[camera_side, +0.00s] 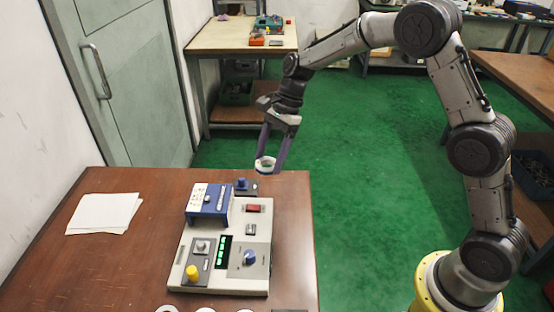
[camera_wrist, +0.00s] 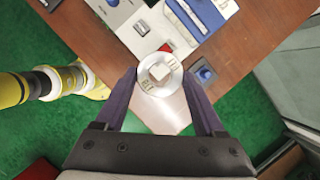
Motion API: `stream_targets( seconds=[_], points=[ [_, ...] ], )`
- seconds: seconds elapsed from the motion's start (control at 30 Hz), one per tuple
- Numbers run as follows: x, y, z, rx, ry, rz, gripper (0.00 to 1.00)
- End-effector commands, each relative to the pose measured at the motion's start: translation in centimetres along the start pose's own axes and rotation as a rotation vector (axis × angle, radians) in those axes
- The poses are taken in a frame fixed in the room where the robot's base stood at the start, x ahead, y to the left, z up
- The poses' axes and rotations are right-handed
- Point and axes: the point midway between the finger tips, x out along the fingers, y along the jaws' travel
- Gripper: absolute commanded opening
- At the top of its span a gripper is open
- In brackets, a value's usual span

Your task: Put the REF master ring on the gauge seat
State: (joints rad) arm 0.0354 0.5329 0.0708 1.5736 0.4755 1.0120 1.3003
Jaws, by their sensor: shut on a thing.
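My gripper (camera_side: 268,160) is shut on a pale ring (camera_side: 265,169), holding it in the air near the back right edge of the brown table. In the wrist view the ring (camera_wrist: 160,90) sits between the two purple fingers (camera_wrist: 160,84). Dark lettering shows on its face, too small to read surely. A small blue post on a dark plate (camera_side: 241,185), which may be the gauge seat, stands behind the console, below and left of the ring. It seems to show in the wrist view as a blue knobbed block (camera_wrist: 203,72), apart from the ring.
The grey console (camera_side: 258,222) carries a blue box (camera_side: 209,203), a yellow button (camera_side: 192,272), a blue knob (camera_side: 249,258) and a green display. Several pale rings (camera_side: 167,309) are cut off at the bottom edge. White papers (camera_side: 103,212) lie at left. The table right of the console is clear.

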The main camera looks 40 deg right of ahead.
Motion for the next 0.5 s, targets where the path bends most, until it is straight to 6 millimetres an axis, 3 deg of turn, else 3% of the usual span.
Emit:
stream_targets(
  seconds=[0.23,0.4,0.5],
  points=[
    [4.3,-2.0,8.6,-0.201,-0.002,0.075,0.0],
    [7.9,-1.4,14.3,-0.329,0.001,0.127,0.0],
    [9.6,-0.6,16.6,-0.379,0.002,0.15,0.0]
  ],
)
